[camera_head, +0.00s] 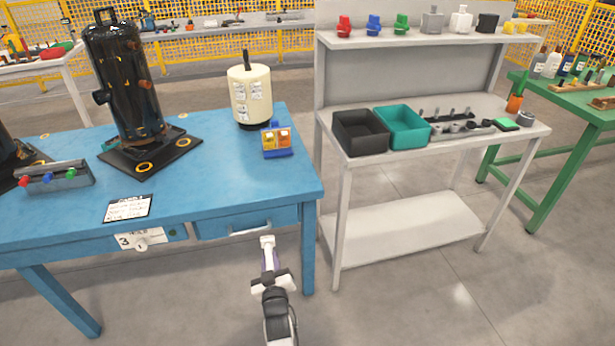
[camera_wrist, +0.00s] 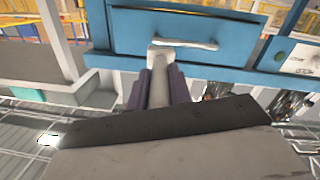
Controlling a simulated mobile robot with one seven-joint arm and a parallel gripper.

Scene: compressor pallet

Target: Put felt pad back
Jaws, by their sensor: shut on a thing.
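My gripper (camera_head: 267,245) is low in front of the blue bench, by the right end of the drawer handle (camera_head: 249,231). Its purple fingers (camera_wrist: 158,92) are shut on a pale, narrow piece (camera_wrist: 159,72) with a wider, block-like end. In the wrist view that end overlaps the end of the handle, and I cannot tell whether they touch. I cannot tell whether the pale piece is the felt pad. The drawer (camera_head: 247,220) looks closed in the head view. A flat green pad (camera_head: 506,124) lies on the grey bench.
The blue bench (camera_head: 220,190) carries a black compressor (camera_head: 124,80), a cream canister (camera_head: 250,95) and a small yellow-and-blue box (camera_head: 276,140). The grey bench holds a black bin (camera_head: 360,132) and a teal bin (camera_head: 402,127). The floor between the benches is clear.

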